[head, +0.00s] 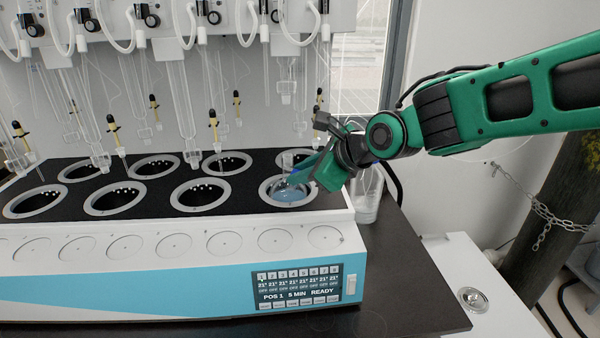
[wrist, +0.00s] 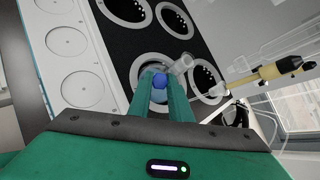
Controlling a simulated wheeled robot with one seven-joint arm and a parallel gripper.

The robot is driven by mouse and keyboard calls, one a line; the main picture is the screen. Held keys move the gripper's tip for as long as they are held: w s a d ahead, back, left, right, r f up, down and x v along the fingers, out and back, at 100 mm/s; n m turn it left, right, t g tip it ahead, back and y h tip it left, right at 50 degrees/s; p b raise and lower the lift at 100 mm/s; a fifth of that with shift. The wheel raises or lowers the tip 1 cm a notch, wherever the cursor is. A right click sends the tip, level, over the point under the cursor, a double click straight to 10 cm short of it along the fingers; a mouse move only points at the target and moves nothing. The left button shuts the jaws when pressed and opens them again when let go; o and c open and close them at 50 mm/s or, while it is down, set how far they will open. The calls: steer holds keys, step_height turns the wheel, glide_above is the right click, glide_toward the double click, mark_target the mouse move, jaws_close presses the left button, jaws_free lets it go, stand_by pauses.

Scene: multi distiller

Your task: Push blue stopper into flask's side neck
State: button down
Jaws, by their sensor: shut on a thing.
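My gripper (head: 300,177) reaches down from the right over the front right well of the distiller. In the wrist view its two green fingers (wrist: 160,86) are closed on the blue stopper (wrist: 159,80), which shows as a small blue ball between the fingertips. The clear glass flask (head: 285,193) sits in that well with bluish contents. Its glass neck (wrist: 182,65) shows just beyond and right of the stopper in the wrist view. Whether the stopper touches or enters the side neck cannot be told; the fingers hide much of the flask.
The distiller (head: 150,252) has several other ringed wells (head: 200,193), which look empty. Glass tubes (head: 183,95) and yellow-black fittings (head: 214,125) hang behind them. A clear beaker (head: 367,200) stands right of the machine, close under my arm. The dark bench (head: 410,275) is bare at front right.

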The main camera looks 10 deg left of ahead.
steer(key=c, duration=1.5)
jaws_free()
steer(key=shift+c, duration=0.2)
steer(key=v, duration=1)
steer(key=shift+d, duration=0.35)
steer(key=shift+s+r, duration=0.1)
steer(key=shift+r, duration=0.05)
steer(key=s+d+f+n+h, duration=0.1)
steer(key=d+f+n+h, duration=0.15)
steer(key=d, duration=0.75)
steer(key=s+d+f+n+g+h, duration=0.15)
steer(key=d+f, duration=0.25)
steer(key=d, duration=0.6)
steer(key=s+d+f+n+h, duration=0.2)
steer(key=d+f+n+h, duration=0.15)
steer(key=d, duration=0.65)
steer(key=s+d+f+n+g, duration=0.2)
steer(key=s+d, duration=0.4)
steer(key=s, duration=0.4)
steer(key=s+d+f+n+g, duration=0.3)
steer(key=s+d, duration=0.4)
steer(key=s, duration=0.3)
steer(key=shift+d+f+n+h, duration=0.3)
steer(key=shift+f+n+h, duration=0.05)
steer(key=shift+f+n, duration=0.15)
